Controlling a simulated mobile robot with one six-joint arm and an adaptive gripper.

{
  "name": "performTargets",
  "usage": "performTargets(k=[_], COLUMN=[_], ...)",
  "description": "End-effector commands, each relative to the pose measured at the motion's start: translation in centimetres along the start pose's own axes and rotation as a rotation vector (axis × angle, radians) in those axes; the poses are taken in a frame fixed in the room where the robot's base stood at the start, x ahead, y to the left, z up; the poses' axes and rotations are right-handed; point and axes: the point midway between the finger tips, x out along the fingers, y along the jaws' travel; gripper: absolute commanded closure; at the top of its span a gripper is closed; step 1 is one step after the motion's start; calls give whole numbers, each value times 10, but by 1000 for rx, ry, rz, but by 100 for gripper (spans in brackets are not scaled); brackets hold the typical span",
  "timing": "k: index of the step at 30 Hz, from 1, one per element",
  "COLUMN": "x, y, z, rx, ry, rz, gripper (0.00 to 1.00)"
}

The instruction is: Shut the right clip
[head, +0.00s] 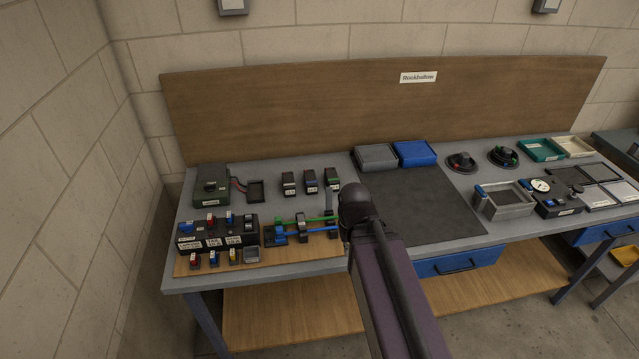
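The tube chassis sits on a wooden board (215,262) at the front left of the bench. A green tube (315,219) and a blue tube (318,231) run left to right across it, from a blue block (274,236) at the left. A dark clip (302,226) stands across the tubes near their middle. The right clip's place, at the tubes' right end, is crowded by dark parts, so I cannot tell its state. My arm rises from the bottom, and its dark joint covers the area right of the tubes. My gripper (331,212) seems to be just left of that joint, small and partly hidden; its fingers are unclear.
A dark block with switches (218,241) stands left of the tubes, with small coloured parts in front. Several small dark devices (310,184) stand behind. A dark mat (425,205) right of my arm is clear, with grey (376,157) and blue (415,153) bins behind it.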

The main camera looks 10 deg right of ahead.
Motion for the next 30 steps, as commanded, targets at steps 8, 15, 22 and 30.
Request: performTargets(k=[8, 15, 22, 30], x=[0, -3, -22, -59], y=[0, 0, -1, 5], z=[0, -9, -68, -188], rx=[0, 0, 0, -5], ry=[0, 6, 49, 145], rz=[0, 0, 0, 0], gripper=[100, 100, 100, 100])
